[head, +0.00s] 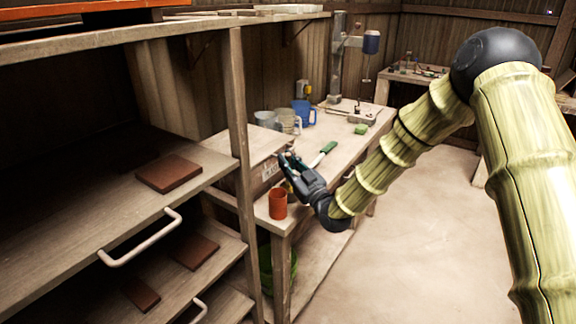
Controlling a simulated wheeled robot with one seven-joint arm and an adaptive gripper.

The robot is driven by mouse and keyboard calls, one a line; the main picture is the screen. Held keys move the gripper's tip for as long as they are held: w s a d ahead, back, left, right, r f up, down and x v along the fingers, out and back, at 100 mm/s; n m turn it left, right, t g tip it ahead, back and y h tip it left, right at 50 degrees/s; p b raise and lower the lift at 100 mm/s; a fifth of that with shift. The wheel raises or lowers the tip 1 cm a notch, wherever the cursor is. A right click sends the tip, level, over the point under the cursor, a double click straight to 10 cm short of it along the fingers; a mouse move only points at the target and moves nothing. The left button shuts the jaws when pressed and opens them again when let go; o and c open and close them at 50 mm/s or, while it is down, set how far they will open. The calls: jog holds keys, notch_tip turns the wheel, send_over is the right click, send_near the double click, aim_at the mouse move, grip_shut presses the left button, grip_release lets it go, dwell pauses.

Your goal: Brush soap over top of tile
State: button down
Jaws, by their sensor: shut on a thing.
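Flat reddish-brown tiles lie on the shelf rack at left: one on the upper pull-out shelf (168,173), one on the shelf below (197,251), and another (140,294) lower left. My gripper (288,160) is at the near end of the workbench, above and beside an orange cup (278,204). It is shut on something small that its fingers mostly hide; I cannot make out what. A green-handled tool (323,154), perhaps a brush, shows just behind the gripper. I cannot tell any soap for certain.
A wooden box with a label (270,171) stands beside the gripper. Clear, beige and blue jugs (303,112), a green block (361,129) and a drill-press-like stand (336,60) are farther back on the bench. A shelf handle (140,240) sticks out. Open floor (420,250) lies right.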

jog(key=shift+r+p, duration=0.9)
jog(key=shift+r, duration=1.95)
